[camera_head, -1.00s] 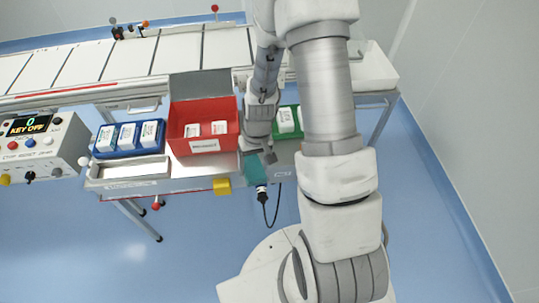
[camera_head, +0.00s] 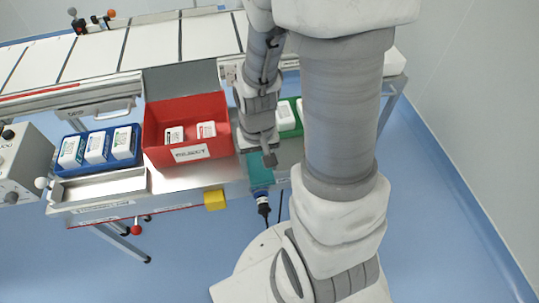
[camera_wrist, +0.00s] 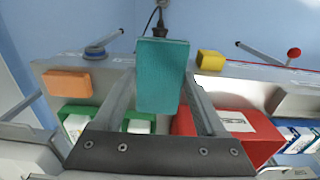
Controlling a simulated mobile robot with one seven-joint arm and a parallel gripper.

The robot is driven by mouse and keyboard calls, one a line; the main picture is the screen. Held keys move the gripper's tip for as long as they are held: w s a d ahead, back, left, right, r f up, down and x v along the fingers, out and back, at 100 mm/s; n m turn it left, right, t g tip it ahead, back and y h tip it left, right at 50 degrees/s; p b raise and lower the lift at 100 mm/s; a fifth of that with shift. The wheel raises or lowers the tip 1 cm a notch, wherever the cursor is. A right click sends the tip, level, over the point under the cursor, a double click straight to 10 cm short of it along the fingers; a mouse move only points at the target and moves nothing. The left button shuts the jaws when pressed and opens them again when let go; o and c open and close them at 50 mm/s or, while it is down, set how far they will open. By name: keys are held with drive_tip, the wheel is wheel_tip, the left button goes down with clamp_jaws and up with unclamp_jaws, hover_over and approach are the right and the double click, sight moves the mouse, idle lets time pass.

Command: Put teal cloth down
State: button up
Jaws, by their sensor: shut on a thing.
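The teal cloth (camera_wrist: 162,75) is a flat, upright-looking rectangle between the two fingers of my gripper (camera_wrist: 160,90) in the wrist view. My gripper is shut on it. In the head view my gripper (camera_head: 268,160) is at the front edge of the steel bench (camera_head: 180,183), right of the red bin, and the teal cloth (camera_head: 260,174) shows just below it. The arm and gripper hide part of the cloth there. I cannot tell whether the cloth touches the bench.
The red bin (camera_head: 158,152) holds white packs; a blue tray (camera_head: 82,168) stands left and a green tray (camera_head: 290,132) right. A black plug with cable (camera_head: 263,207) is by the cloth. A yellow block (camera_head: 214,199) is on the front edge. An orange block (camera_wrist: 68,83) shows in the wrist view.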

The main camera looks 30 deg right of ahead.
drive_tip(key=w+d+f+b, duration=0.1)
drive_tip(key=w+d+f, duration=0.5)
drive_tip(key=w+d, duration=0.1)
drive_tip(key=shift+b, duration=0.4)
drive_tip(key=shift+f+b, duration=0.55)
drive_tip(key=shift+f, duration=1.45)
drive_tip(key=shift+f, duration=0.1)
drive_tip(key=o, duration=1.1)
drive_tip(key=shift+o, duration=0.2)
